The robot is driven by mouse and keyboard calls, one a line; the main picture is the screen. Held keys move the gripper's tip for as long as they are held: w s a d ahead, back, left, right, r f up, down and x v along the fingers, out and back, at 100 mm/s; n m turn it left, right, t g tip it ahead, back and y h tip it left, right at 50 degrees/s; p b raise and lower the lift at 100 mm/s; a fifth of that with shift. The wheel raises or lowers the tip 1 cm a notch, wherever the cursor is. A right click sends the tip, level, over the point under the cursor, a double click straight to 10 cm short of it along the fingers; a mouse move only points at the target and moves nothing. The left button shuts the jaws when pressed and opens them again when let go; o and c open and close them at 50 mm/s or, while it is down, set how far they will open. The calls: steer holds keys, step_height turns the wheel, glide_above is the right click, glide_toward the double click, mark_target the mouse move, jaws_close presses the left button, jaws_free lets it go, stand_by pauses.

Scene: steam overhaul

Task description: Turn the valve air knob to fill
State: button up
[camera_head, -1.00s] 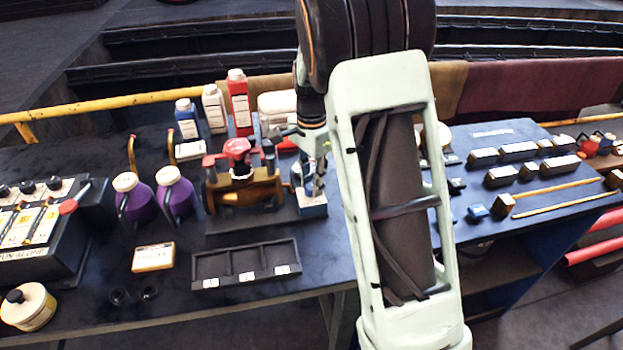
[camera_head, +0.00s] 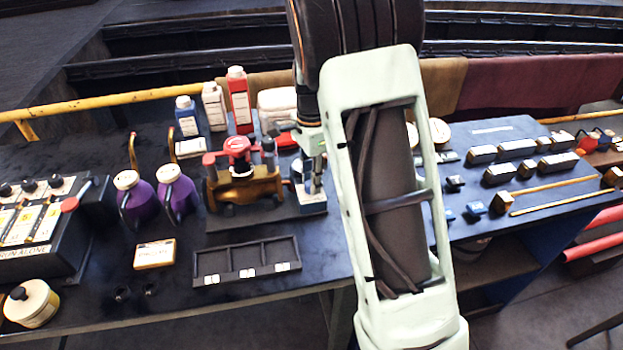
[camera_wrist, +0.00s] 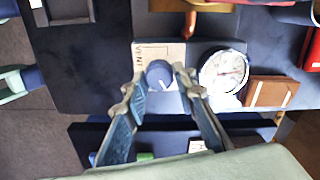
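The valve air knob (camera_wrist: 159,73) is a round grey-blue knob with a pale pointer mark, on a beige plate (camera_wrist: 144,52) in the wrist view. The letters "VENT" show on the plate's left side; any other lettering is hidden. My gripper (camera_wrist: 160,76) has one finger on each side of the knob, with narrow gaps showing, so it looks open around it. Contact cannot be told. In the head view my gripper (camera_head: 312,172) points down over the small grey block (camera_head: 312,206) that bears the knob; the knob itself is hidden there.
A round white gauge (camera_wrist: 223,72) stands just right of the knob. In the head view a brass valve with a red handle (camera_head: 236,146) stands close left of my gripper. A black divided tray (camera_head: 247,262) lies in front. Bottles (camera_head: 239,98) stand behind.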

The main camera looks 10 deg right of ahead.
steer(key=o, duration=0.4)
step_height(320, 180, up, 12)
steer(key=shift+r, duration=0.1)
stand_by(0.4)
